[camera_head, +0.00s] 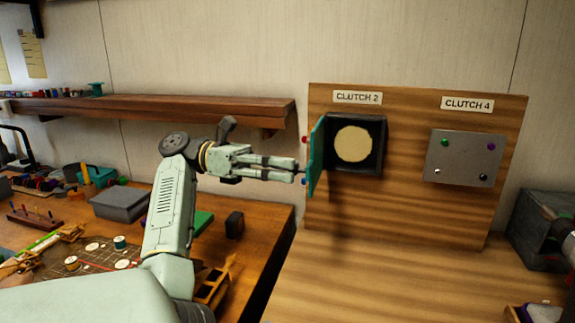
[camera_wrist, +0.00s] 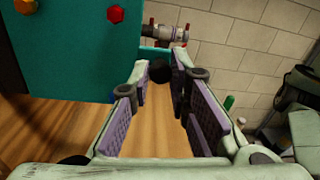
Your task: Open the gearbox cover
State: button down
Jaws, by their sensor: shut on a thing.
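The gearbox cover (camera_head: 316,158) is a teal panel under the CLUTCH 2 label. It stands swung out from the left side of a dark square box (camera_head: 372,168), whose inside shows a pale round disc (camera_head: 354,144). My gripper (camera_head: 298,171) is at the cover's outer face. In the wrist view my gripper (camera_wrist: 159,78) is shut on a dark round knob (camera_wrist: 160,71) between its fingertips. The teal panel (camera_wrist: 65,52) also fills the upper left there, with a red hexagonal bolt (camera_wrist: 116,14). How the knob joins the cover is hard to see.
A metal plate (camera_head: 463,158) with several coloured bolts is under the CLUTCH 4 label on the wooden board (camera_head: 420,215). A wooden shelf (camera_head: 160,109) is behind my arm.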

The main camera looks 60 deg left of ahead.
jog(key=shift+a+r, duration=0.15)
jog(key=shift+a, duration=0.05)
dwell(0.4)
jog(key=c, duration=1.5)
grip_release()
jog(key=shift+s, duration=0.1)
jog(key=shift+d, duration=0.15)
